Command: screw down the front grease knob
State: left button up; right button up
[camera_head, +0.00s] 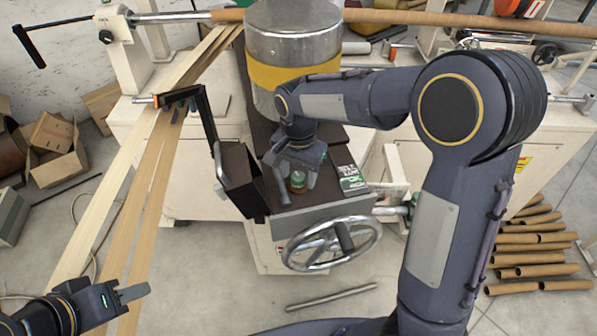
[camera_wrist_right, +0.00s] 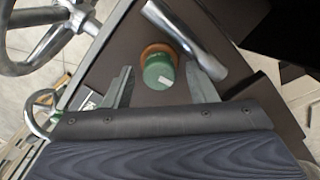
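The front grease knob is a small green cap on an orange-brown base. In the head view the knob (camera_head: 298,180) stands on the dark machine top near its front edge. In the right wrist view the knob (camera_wrist_right: 159,72) sits between the fingertips, with a gap on each side. My right gripper (camera_head: 297,183) is open above and around the knob, and its fingers (camera_wrist_right: 160,75) point at the machine top. My left gripper (camera_head: 135,292) is at the lower left, far from the knob; its finger gap does not show clearly.
A metal handwheel (camera_head: 332,243) is on the machine's front. A dark box-like bracket (camera_head: 238,180) stands left of the knob. A metal cylinder with a yellow band (camera_head: 292,45) rises behind. A silver bar (camera_wrist_right: 185,38) lies close to the right gripper's finger.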

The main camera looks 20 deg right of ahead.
aim_at(301, 176)
jog(key=shift+r, duration=0.1)
notch_tip(301, 176, up, 8)
jog(key=shift+f, duration=0.25)
dwell(0.6)
jog(key=shift+s+d+r, duration=0.15)
jog(key=shift+s+d, duration=0.05)
jog(key=shift+d, duration=0.05)
jog(key=s+d+r+n+t+y, duration=0.25)
jog(key=s+d, duration=0.35)
jog(key=s, duration=0.4)
jog(key=s+f+n+t+y, duration=0.1)
jog(key=s+f+n+t, duration=0.2)
jog(key=s, duration=0.8)
jog(key=shift+s+d+f+n, duration=0.35)
jog(key=shift+s+f+n, duration=0.1)
jog(key=shift+n, duration=0.4)
pick_arm(q)
jog(key=shift+c, duration=0.2)
